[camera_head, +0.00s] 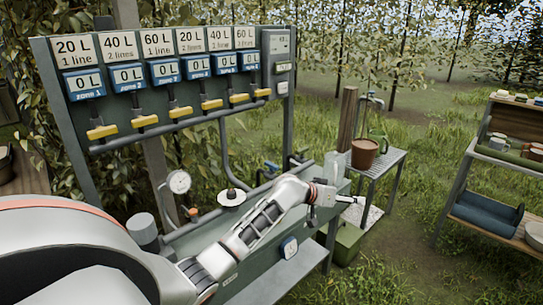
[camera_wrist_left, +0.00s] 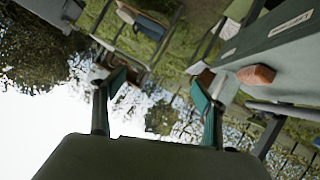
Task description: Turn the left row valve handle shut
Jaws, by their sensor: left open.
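A row of yellow valve handles (camera_head: 211,105) sits under the zone displays on the panel; the leftmost yellow handle (camera_head: 102,132) is at the panel's lower left. Which handle is the left row valve I cannot tell for sure. My left arm reaches across the bench, and my left gripper (camera_head: 340,198) is beyond the bench's right end, well away from the yellow handles. In the left wrist view the gripper (camera_wrist_left: 160,88) is open and empty, its two fingers wide apart. A reddish-brown block-shaped piece (camera_wrist_left: 256,75) shows right of the fingers, apart from them. My right gripper is not in view.
The panel (camera_head: 75,142) carries volume labels and zone displays. A pressure gauge (camera_head: 179,181) and pipes stand behind my arm. A potted plant (camera_head: 364,153) sits on a small metal table at the right. A shelf (camera_head: 508,160) stands farther right, with grass between.

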